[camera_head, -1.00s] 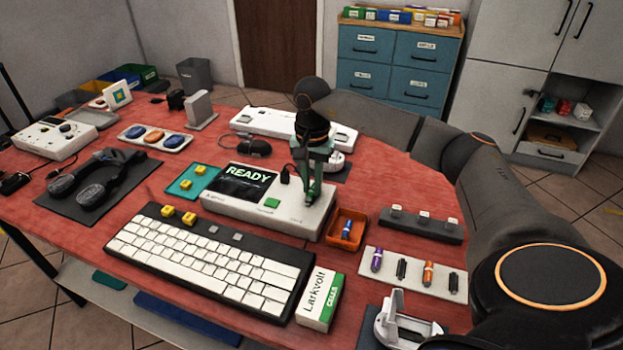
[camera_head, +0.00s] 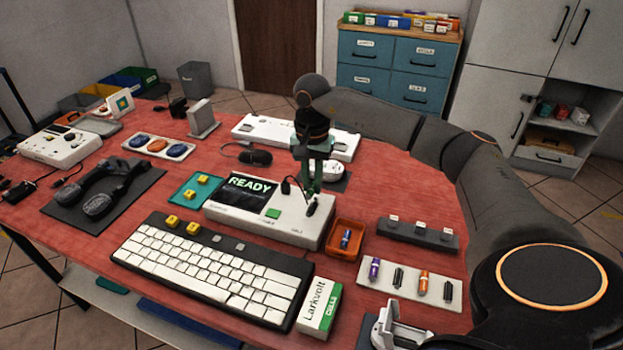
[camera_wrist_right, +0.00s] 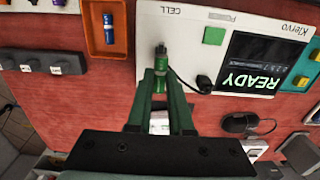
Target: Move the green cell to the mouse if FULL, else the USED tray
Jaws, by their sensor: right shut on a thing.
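My right gripper (camera_head: 314,183) is over the right end of the white tester (camera_head: 265,225), whose screen reads READY. In the right wrist view my gripper (camera_wrist_right: 160,92) is shut on the green cell (camera_wrist_right: 159,80). A dark piece (camera_wrist_right: 161,58) shows past the fingertips by the tester's CELL label; I cannot tell whether the cell touches the tester. The white mouse (camera_head: 327,168) sits on a dark pad behind the gripper, partly hidden. An orange tray (camera_head: 361,227) right of the tester holds a blue cell (camera_head: 346,239); no USED label is readable. My left gripper is out of view.
A keyboard (camera_head: 205,268) and the Larkvolt cells box (camera_head: 319,308) lie in front. A pale holder (camera_head: 455,292) with several cells stands right. A black cable plug (camera_head: 286,187) lies on the tester, close beside the gripper. A white keyboard-like thing (camera_head: 260,127) is behind.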

